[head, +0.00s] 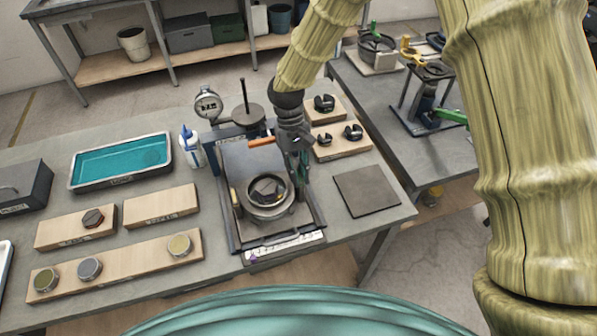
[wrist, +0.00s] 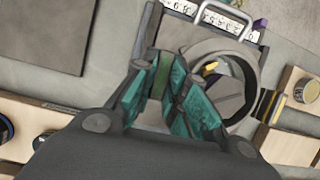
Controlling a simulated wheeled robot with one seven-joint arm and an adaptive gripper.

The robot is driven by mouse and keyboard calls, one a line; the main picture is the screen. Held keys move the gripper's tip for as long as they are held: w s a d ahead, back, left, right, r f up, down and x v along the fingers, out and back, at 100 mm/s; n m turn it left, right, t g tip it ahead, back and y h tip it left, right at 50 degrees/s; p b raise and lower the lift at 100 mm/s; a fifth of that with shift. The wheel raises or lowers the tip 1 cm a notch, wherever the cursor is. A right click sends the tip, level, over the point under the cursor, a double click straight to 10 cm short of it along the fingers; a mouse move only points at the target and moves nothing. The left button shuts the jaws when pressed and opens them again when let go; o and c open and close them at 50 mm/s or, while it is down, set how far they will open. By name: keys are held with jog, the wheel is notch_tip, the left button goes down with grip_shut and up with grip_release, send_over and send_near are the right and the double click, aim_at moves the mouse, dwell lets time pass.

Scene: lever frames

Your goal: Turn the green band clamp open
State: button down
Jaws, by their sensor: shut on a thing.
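The round clamp ring (head: 268,207) sits on a dark metal plate fixture on the bench, with dark and yellow parts inside it. It also shows in the wrist view (wrist: 243,62), just right of my fingers. My gripper (head: 302,172) points down at the right side of the ring. In the wrist view my gripper (wrist: 170,92) has its teal-padded fingers shut on a narrow green lever (wrist: 163,70), taken as the green band clamp's handle. Most of the lever is hidden between the fingers, and its joint to the ring cannot be made out.
An orange handle (head: 262,141) and a dial gauge (head: 207,103) stand behind the ring. Wooden blocks with black parts (head: 340,143) lie right, near a bare dark mat (head: 366,191). A teal tray (head: 121,161) and wooden boards lie left. Another green-handled fixture (head: 452,117) stands on the right bench.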

jog(key=c, duration=1.4)
grip_release()
jog(key=shift+c, duration=0.2)
jog(key=shift+m, duration=0.3)
